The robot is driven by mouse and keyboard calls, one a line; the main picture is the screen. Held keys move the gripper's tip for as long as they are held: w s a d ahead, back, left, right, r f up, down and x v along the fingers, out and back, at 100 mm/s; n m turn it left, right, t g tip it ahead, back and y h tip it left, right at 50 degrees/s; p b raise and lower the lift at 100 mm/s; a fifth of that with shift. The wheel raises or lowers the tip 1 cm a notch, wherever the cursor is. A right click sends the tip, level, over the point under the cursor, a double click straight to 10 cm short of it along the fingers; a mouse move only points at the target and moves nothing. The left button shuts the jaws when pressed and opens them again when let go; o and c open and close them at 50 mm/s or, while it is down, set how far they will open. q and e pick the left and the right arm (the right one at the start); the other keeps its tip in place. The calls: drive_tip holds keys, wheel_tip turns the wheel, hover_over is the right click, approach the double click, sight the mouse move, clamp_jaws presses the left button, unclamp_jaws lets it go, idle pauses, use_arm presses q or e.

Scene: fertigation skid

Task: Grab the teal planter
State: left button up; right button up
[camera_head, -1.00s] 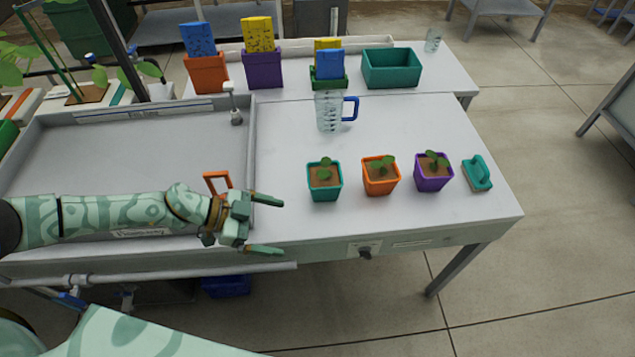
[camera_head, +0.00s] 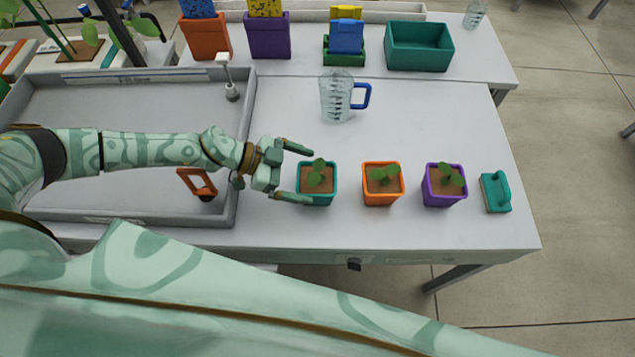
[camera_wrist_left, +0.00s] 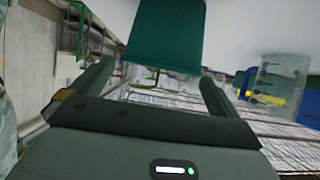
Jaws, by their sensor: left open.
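The teal planter (camera_head: 317,197) is a small square pot with brown soil and a green seedling. It stands upright on the white table, leftmost of three potted seedlings. My left gripper (camera_head: 300,174) comes in from the left, open, with its fingertips at the planter's left side, one toward the far side and one toward the near side. In the left wrist view, the teal planter (camera_wrist_left: 166,35) shows ahead, beyond and between the open fingers (camera_wrist_left: 155,85). I cannot tell whether any finger touches it. My right gripper is not in view.
An orange planter (camera_head: 383,190) and a purple planter (camera_head: 444,187) stand to the right, then a teal handled block (camera_head: 496,192). A clear jug (camera_head: 336,98) with a blue handle stands behind. A grey tray (camera_head: 240,150) lies left. A larger teal bin (camera_head: 419,46) is at the back.

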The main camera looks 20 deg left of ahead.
sight(324, 181)
use_arm(q)
drive_tip(key=x, duration=0.3)
drive_tip(key=shift+w+f+b, duration=0.1)
drive_tip(key=shift+f+b, duration=0.1)
drive_tip(key=shift+b, duration=0.1)
drive_tip(key=shift+w+d+f, duration=0.1)
drive_tip(key=shift+d, duration=0.35)
drive_tip(key=c, duration=1)
drive_tip(key=shift+c, duration=0.2)
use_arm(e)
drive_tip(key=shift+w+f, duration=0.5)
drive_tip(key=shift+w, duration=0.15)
